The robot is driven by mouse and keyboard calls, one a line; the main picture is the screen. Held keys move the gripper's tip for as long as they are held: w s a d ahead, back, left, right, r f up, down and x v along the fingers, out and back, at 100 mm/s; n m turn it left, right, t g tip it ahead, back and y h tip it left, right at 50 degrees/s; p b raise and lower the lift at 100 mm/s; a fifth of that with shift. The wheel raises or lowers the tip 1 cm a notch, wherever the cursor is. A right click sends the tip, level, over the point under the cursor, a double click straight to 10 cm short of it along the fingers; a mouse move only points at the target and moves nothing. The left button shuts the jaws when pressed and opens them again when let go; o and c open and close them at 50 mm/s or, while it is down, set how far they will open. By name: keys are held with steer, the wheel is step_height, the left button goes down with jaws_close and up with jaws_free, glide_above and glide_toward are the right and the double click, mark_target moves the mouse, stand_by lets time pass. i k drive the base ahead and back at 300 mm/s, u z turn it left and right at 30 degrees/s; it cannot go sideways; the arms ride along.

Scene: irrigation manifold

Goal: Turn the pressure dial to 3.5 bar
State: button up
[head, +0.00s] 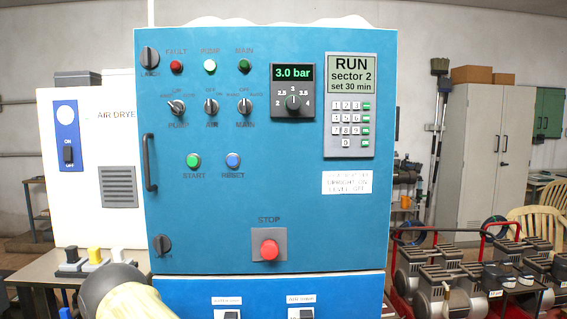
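The pressure dial (293,102) is a dark round knob on a black plate, at the upper right middle of the blue cabinet front (265,215). Scale marks 2, 2.5, 3, 3.5 and 4 run around it, and the knob points up, near 3. The display above it (292,72) reads 3.0 bar in green. My gripper is not in view; a part of my arm shows at the bottom left, well below and left of the dial.
The keypad panel (349,104) beside the dial reads RUN, sector 2, set 30 min. Selector switches, START, RESET and a red STOP button (269,249) share the front. A handle (149,162) sticks out at the left edge. The area before the dial is clear.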

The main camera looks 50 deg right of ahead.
mark_target(292, 103)
steer(key=z, duration=2.8)
steer(key=k, duration=0.85)
steer(key=u, duration=0.9)
steer(key=i, duration=1)
steer(key=z, duration=1.05)
steer(key=k, duration=0.45)
